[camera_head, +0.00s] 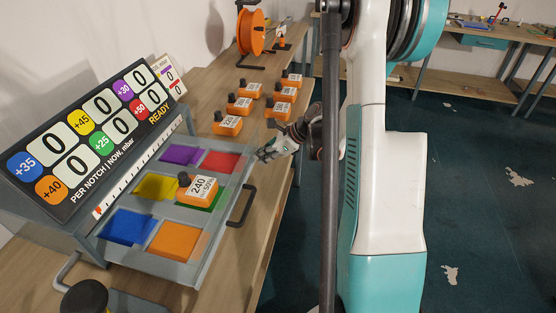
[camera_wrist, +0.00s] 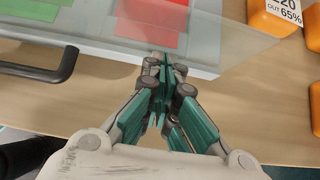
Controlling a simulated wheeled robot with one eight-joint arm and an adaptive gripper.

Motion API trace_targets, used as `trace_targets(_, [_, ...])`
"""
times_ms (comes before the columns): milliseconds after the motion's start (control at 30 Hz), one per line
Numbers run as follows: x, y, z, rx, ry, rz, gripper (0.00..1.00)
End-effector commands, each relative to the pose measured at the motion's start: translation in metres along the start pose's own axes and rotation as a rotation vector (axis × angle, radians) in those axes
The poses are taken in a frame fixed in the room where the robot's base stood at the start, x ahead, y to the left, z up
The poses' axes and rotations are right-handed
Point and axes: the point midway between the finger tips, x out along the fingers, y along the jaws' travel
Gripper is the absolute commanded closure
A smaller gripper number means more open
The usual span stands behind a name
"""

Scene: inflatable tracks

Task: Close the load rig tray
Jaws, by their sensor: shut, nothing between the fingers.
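The load rig tray (camera_head: 200,262) is pulled out from under the rig's display board (camera_head: 58,190). It has purple, red, yellow, green, blue and orange pads. An orange block marked 240 (camera_head: 201,191) stands on it, partly covering the green pad. A dark bar handle (camera_head: 243,206) sticks out from the tray's front; it also shows at the left of the wrist view (camera_wrist: 45,73). My gripper (camera_head: 265,153) is shut and empty at the tray's front edge near the red pad (camera_head: 220,161). In the wrist view its fingertips (camera_wrist: 163,62) overlap the edge beside the red pad; contact is unclear.
Several orange blocks (camera_head: 240,105) stand on the wooden bench beyond the tray. An orange reel (camera_head: 251,32) stands farther back. A dark round-topped object (camera_head: 85,296) is at the near left. Open floor (camera_head: 470,190) lies to the right.

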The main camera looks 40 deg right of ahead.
Motion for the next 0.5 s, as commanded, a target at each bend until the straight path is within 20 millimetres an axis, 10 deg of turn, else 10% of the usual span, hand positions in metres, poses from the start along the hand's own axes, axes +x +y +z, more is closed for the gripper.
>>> trace_targets(500, [0.099, 0.001, 0.098, -0.004, 0.000, 0.003, 1.00])
